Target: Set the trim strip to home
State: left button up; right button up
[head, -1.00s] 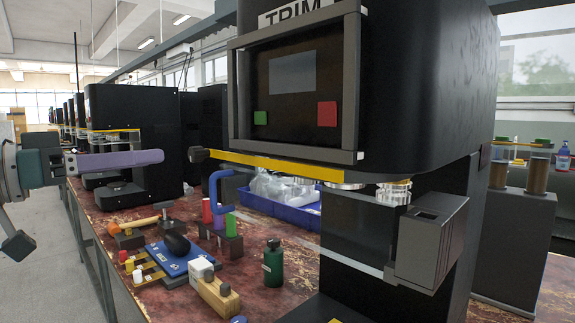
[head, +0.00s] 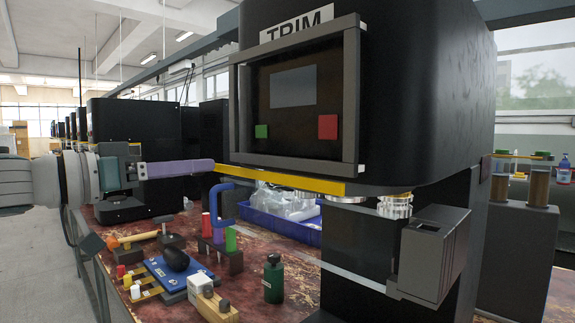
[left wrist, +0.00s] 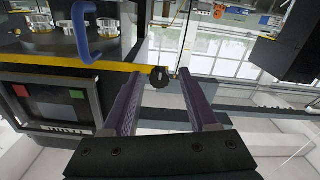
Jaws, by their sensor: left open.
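The trim strip (head: 285,176) is a long yellow bar along the lower edge of the machine marked TRIM. In the left wrist view the strip (left wrist: 115,67) ends in a dark round knob (left wrist: 159,77). My left gripper (head: 212,165) is at the strip's left end in the head view, its fingers hiding the knob there. In the left wrist view the gripper (left wrist: 158,84) is open, and the knob appears in the gap between its fingertips. I cannot tell whether either finger touches it. My right gripper is not in view.
The screen panel (head: 293,100) with green and red buttons sits above the strip. The air left of the knob is clear.

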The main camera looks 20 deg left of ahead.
pick_arm(q)
grip_shut()
dwell(0.5)
dwell(1.0)
